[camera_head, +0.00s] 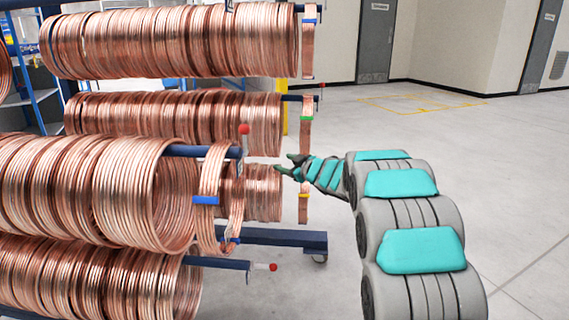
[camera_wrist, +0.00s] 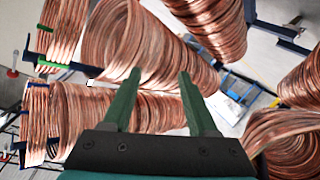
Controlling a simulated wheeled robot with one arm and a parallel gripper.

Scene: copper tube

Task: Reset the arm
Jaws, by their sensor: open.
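My gripper (camera_head: 288,166) is at the end of my grey and teal arm, which reaches in from the lower right in the head view. It is beside the right ends of the copper coils, near the rack's middle rows. In the wrist view my gripper (camera_wrist: 162,82) shows two green fingers spread apart with nothing between them. Copper coils (camera_wrist: 140,45) lie beyond the fingertips. I cannot tell the exact gap between fingers and coils.
A rack with blue bars (camera_head: 270,238) carries several rows of copper coils (camera_head: 180,40) on the left. Banded coils (camera_head: 212,185) hang at bar ends, some with red tips (camera_head: 244,129). Open grey floor (camera_head: 400,125) lies to the right, with doors (camera_head: 376,40) at the back.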

